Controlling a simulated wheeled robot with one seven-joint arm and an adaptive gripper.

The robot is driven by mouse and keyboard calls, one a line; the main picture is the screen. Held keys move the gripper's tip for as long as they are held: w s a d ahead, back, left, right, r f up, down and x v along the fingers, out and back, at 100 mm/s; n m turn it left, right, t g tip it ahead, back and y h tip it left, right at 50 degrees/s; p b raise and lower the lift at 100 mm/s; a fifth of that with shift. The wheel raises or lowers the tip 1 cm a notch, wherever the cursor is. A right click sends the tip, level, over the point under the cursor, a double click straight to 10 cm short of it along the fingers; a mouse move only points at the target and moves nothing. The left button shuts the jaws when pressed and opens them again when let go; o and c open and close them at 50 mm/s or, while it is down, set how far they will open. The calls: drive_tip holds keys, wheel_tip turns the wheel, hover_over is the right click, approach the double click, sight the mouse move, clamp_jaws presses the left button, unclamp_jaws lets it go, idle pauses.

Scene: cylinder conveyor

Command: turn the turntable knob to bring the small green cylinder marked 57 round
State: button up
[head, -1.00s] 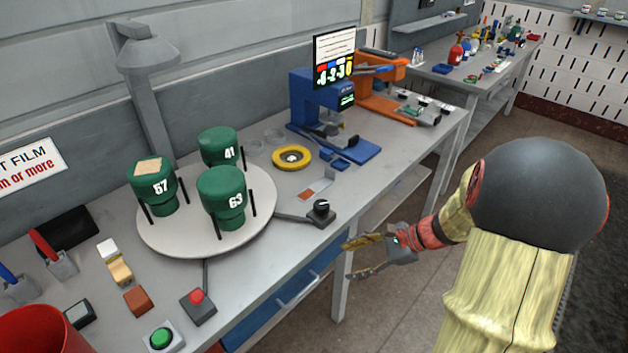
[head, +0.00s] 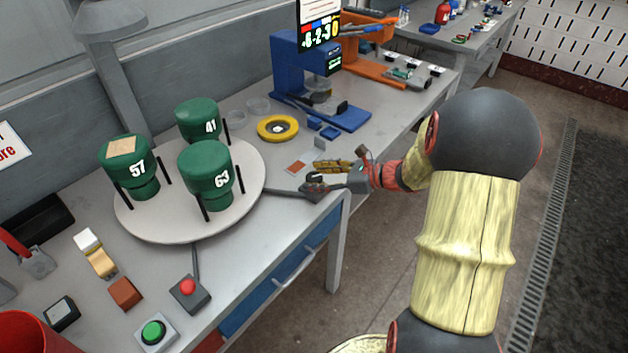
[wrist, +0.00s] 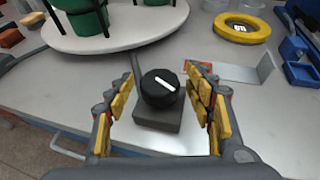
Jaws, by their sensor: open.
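The small green cylinder marked 57 (head: 130,160) stands at the left of the round white turntable (head: 150,232), with a tan patch on its top. Green cylinders marked 41 (head: 198,118) and 63 (head: 205,165) stand on the same turntable. The turntable knob is black with a white line; it shows in the wrist view (wrist: 159,88) on a dark box (wrist: 172,132). My gripper (head: 318,175) is open at the table's front edge, with its yellow-padded fingers on either side of the knob and apart from it.
A red button (head: 188,287) and a green button (head: 153,332) sit at the front left. A yellow ring (head: 278,128) and a blue machine (head: 297,70) stand behind my gripper. A small upright metal plate (wrist: 265,68) is close to the right finger.

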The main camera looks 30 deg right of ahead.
drive_tip(key=shift+w+a+f, duration=0.2)
drive_tip(key=shift+w+a, duration=0.15)
drive_tip(key=shift+w, duration=0.05)
drive_tip(key=c, duration=0.4)
drive_tip(key=c, duration=0.7)
